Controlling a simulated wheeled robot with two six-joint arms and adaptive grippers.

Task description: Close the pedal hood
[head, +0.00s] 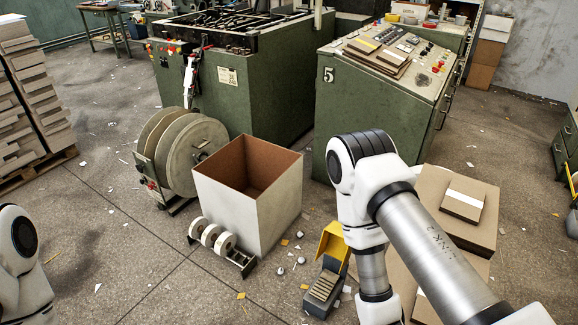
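The foot pedal (323,288) stands on the floor at the bottom centre in the head view, with a ribbed tread in a grey housing. Its yellow hood (334,241) is raised at the far end, so the tread is uncovered. My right arm reaches down just right of the pedal, and its wrist is close beside it. The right gripper is outside the frame. Only a part of my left arm shows at the lower left edge, and its gripper is also out of view.
A white open-topped box (242,205) and a small roll holder (221,243) stand left of the pedal. Stacked boards (462,212) lie to the right, partly behind my arm. Green machine cabinets (385,125) stand behind. Scraps litter the floor around the pedal.

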